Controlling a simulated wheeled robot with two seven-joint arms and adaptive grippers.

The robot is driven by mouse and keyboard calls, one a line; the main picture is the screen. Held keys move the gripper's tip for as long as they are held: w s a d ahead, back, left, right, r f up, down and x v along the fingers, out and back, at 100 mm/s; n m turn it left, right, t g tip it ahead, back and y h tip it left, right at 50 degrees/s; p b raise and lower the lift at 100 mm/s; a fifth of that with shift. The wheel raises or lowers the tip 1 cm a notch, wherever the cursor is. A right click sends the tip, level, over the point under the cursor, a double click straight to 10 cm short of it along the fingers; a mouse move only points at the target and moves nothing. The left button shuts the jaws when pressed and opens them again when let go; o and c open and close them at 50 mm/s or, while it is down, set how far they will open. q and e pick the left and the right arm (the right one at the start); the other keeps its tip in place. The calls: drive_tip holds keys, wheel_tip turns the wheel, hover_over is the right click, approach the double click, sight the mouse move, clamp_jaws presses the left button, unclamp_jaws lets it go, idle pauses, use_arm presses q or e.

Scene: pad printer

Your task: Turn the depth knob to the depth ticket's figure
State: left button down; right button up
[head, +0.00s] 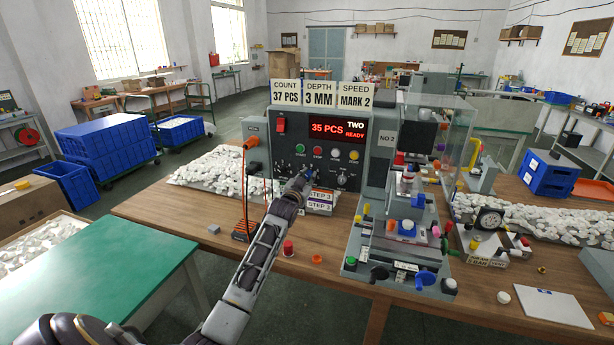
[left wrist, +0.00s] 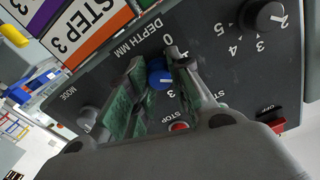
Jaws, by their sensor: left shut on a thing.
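The depth ticket (head: 319,94) stands on top of the grey control box and reads 3 MM. The depth knob (left wrist: 158,75) is blue and sits beside the DEPTH MM label in the left wrist view, with a 0 mark close by. My left gripper (head: 304,180) reaches the lower part of the panel in the head view and covers the knob there. In the left wrist view my left gripper (left wrist: 160,68) has its fingers on both sides of the knob, shut on it. The fingers hide most of its scale, and I cannot read its setting. My right gripper is not visible.
The control box (head: 375,160) shows 35 PCS READY on its red display (head: 338,130). A black knob (left wrist: 264,17) with numbered marks and a red button (left wrist: 179,126) lie near the fingers. Step cards (head: 320,201) hang below the panel. The pad printer (head: 400,225) stands right.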

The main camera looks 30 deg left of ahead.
use_arm(q)
drive_tip(key=shift+m+p, duration=0.35)
drive_tip(key=shift+m, duration=0.65)
drive_tip(key=m+p, duration=0.1)
drive_tip(key=m, duration=0.2)
drive_tip(key=shift+m, duration=0.4)
drive_tip(key=m+p, duration=0.1)
drive_tip(key=m, duration=0.3)
drive_tip(key=shift+m+p, duration=0.4)
drive_tip(key=shift+m, duration=1)
drive_tip(key=c, duration=1.3)
unclamp_jaws()
drive_tip(key=shift+o, duration=0.2)
